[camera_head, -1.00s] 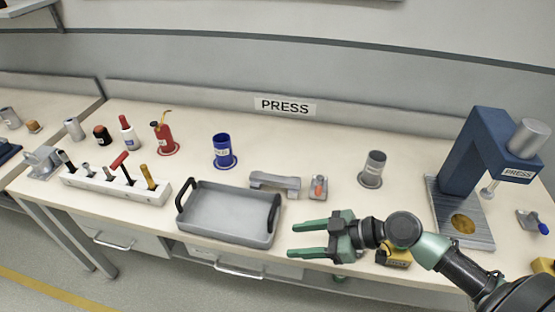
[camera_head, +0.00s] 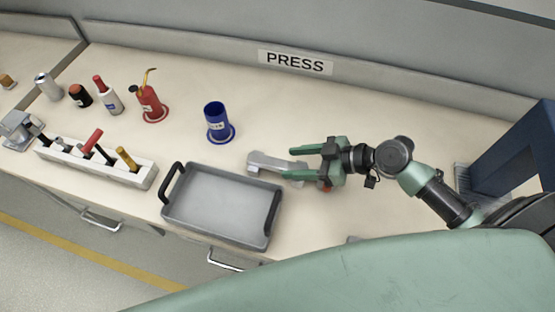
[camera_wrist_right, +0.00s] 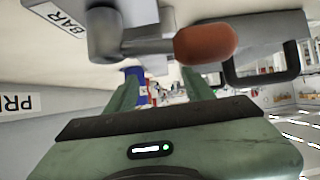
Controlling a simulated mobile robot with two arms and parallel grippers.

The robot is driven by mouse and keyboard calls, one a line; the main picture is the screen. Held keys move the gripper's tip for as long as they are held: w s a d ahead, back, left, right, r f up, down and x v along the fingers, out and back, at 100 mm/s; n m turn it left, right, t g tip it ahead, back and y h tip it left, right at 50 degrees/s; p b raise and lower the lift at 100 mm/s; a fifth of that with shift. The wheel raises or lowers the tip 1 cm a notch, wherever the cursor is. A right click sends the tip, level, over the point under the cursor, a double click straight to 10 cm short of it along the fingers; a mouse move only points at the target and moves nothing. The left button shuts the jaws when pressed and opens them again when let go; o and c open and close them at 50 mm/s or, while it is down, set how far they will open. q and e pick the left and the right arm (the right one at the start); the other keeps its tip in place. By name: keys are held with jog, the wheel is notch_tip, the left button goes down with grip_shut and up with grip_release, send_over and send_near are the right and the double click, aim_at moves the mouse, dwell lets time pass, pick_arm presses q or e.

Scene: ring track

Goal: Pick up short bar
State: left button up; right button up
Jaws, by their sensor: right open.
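A grey bar-like piece with raised ends (camera_head: 264,164) lies on the bench behind the grey tray; I cannot tell for sure that it is the short bar. My right gripper (camera_head: 287,163) is open, its fingers pointing left over the right end of this piece. The lower finger hides part of it; the height gap is unclear. In the right wrist view, a grey block labelled BAR (camera_wrist_right: 75,22) shows close up, with a grey post and an orange-red knob (camera_wrist_right: 205,42). Nothing shows gripped between the fingers. My left gripper is out of view.
The grey tray (camera_head: 177,214) with black handles stands in front. A blue cup (camera_head: 217,122) stands behind. A red oil can (camera_head: 149,104), bottles and a white tool rack (camera_head: 140,178) are at left. The blue press (camera_head: 520,150) stands at right.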

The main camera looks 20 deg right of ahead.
aim_at(279, 163)
jog(key=p+x, duration=0.1)
jog(key=x, duration=0.2)
jog(key=shift+w+a+f, duration=0.15)
jog(key=shift+w+f, duration=0.15)
jog(key=shift+w+a+f, duration=0.1)
jog(key=shift+a+f, duration=0.05)
jog(key=shift+a, duration=0.05)
grip_shut()
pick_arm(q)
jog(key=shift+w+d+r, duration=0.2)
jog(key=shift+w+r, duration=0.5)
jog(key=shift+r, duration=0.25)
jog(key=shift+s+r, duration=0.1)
